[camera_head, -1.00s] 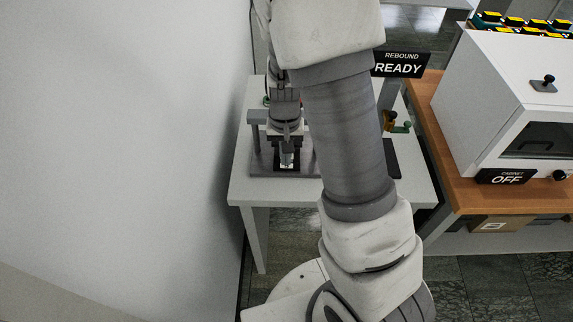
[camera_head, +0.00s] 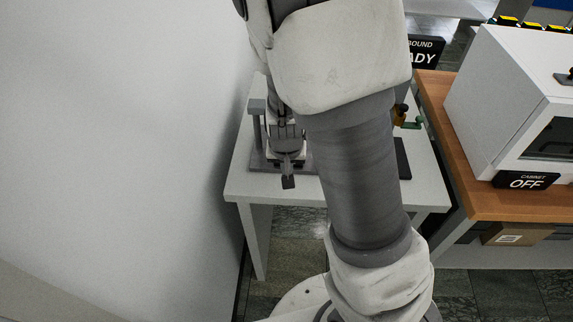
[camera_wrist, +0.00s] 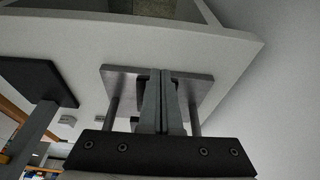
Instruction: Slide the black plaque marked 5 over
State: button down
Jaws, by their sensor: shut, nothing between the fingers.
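My gripper (camera_head: 288,183) is shut and empty, its fingers pointing down at the near edge of the small press on the white table. In the wrist view the shut fingers (camera_wrist: 162,76) lie over the middle of the press's grey base plate (camera_wrist: 118,80), between its two posts. A small dark patch (camera_wrist: 141,80) shows beside and behind the fingers on that plate. It may be part of the black plaque, but I cannot read a 5 anywhere. The fingers hide most of that spot, and I cannot tell whether they touch it.
A dark stand base (camera_wrist: 38,80) with a post is beside the press. The white table (camera_head: 300,200) has a clear front strip. A white cabinet with an OFF sign (camera_head: 526,181) stands on the right.

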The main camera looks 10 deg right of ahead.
jog(key=b+x, duration=0.1)
jog(key=x, duration=0.3)
jog(key=shift+s, duration=0.1)
jog(key=w, duration=0.1)
jog(key=w+d, duration=0.1)
jog(key=w, duration=0.1)
jog(key=shift+w+d, duration=0.1)
jog(key=shift+w, duration=0.45)
jog(key=shift+w+d, duration=0.2)
jog(key=shift+w, duration=0.45)
jog(key=shift+w+d, duration=0.25)
jog(key=shift+w, duration=0.45)
jog(key=shift+s, duration=0.1)
